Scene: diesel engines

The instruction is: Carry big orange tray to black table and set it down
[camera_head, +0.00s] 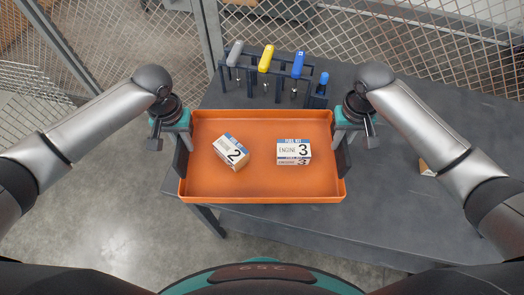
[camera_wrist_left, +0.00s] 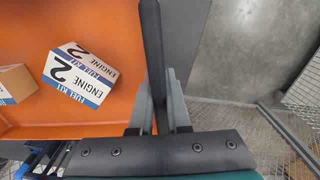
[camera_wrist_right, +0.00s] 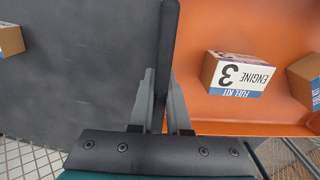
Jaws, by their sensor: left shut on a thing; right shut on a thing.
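The big orange tray (camera_head: 262,190) is held between my two grippers, over the front left part of the black table (camera_head: 400,215). Its left part overhangs the table edge. I cannot tell whether its underside touches the tabletop. In the tray lie the engine 2 box (camera_head: 230,152), turned at an angle, and the engine 3 box (camera_head: 293,151). My left gripper (camera_head: 181,150) is shut on the tray's left wall, also seen in the left wrist view (camera_wrist_left: 158,100). My right gripper (camera_head: 343,150) is shut on the right wall, also seen in the right wrist view (camera_wrist_right: 160,100).
A tool rack (camera_head: 265,80) with screwdrivers with grey, yellow and blue handles stands behind the tray. A small cardboard box (camera_head: 427,168) lies on the table at the right. Wire mesh fencing (camera_head: 440,50) runs behind. The table's front right surface is clear.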

